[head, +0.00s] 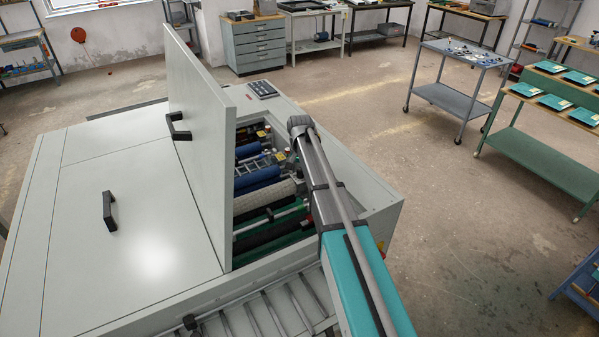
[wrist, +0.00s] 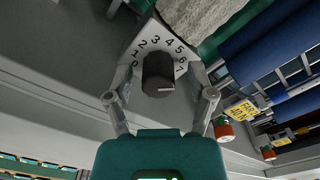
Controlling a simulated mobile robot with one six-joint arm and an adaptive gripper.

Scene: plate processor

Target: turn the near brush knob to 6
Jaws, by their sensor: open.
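The near brush knob (wrist: 158,76) is a dark round knob on a pale dial plate (wrist: 146,35) numbered 0 to 7 in the wrist view. My gripper (wrist: 161,74) is open, with one finger on each side of the knob. Small gaps seem to show between fingers and knob, but contact is unclear. In the head view the knob and gripper are hidden behind my arm and the machine's wall.
The plate processor (head: 150,230) has its lid (head: 205,150) standing raised beside the open bay. Blue rollers (wrist: 270,45) and a pale textured roller (wrist: 200,15) lie close to the dial. Red-and-white parts (wrist: 224,130) with a yellow tag (wrist: 241,110) sit right of my gripper.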

